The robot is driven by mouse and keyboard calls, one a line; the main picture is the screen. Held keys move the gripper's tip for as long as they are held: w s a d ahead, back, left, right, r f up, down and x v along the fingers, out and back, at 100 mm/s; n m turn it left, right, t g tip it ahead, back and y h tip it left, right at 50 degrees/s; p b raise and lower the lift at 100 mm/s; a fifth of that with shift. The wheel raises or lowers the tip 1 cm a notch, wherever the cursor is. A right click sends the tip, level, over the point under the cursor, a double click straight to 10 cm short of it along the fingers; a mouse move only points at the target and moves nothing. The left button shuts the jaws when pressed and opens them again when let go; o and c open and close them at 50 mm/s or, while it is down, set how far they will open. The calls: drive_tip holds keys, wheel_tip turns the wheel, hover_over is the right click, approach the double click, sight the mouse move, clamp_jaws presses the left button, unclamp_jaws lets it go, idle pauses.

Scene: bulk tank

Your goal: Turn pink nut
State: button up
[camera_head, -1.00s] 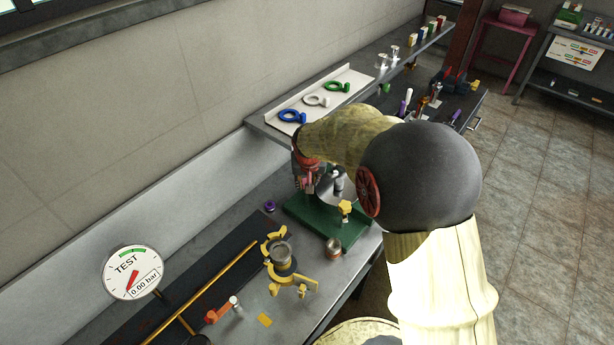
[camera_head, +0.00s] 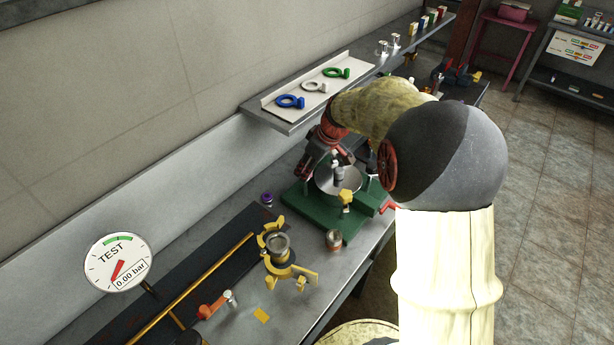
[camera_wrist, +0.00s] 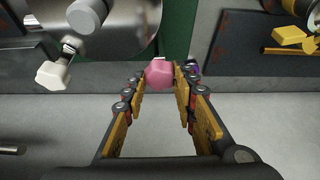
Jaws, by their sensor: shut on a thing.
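The pink nut (camera_wrist: 160,73) shows in the wrist view between my yellow fingertips, beside the green base (camera_wrist: 180,38). My gripper (camera_wrist: 161,80) is shut on this nut. In the head view, my gripper (camera_head: 309,170) is tilted down at the left of the round metal vessel (camera_head: 346,180) on the green stand (camera_head: 330,217). The nut cannot be made out clearly there. In the wrist view the vessel (camera_wrist: 113,20) is at upper left, with a pale knob (camera_wrist: 54,74) on its fitting. What lies behind the nut is hidden.
A shelf (camera_head: 287,122) with blue, white and green rings hangs over the bench near my arm. A purple part (camera_head: 267,200) lies left of the stand. A yellow clamp fixture (camera_head: 290,270) and a copper-coloured fitting (camera_head: 334,240) stand in front. A TEST gauge (camera_head: 118,262) reads 0.00 bar.

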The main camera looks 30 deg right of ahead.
drive_tip(key=n+y+b, duration=0.1)
drive_tip(key=n, duration=0.2)
drive_tip(key=shift+d+f+n+g+b, duration=0.1)
drive_tip(key=shift+f+n+g+b, duration=0.05)
drive_tip(key=shift+n+g+b, duration=0.2)
drive_tip(key=shift+w+n+g+y, duration=0.1)
drive_tip(key=shift+n+g+y, duration=0.5)
drive_tip(key=shift+n, duration=1.15)
drive_tip(key=o, duration=1.2)
drive_tip(key=shift+c, duration=0.2)
drive_tip(key=v, duration=1.2)
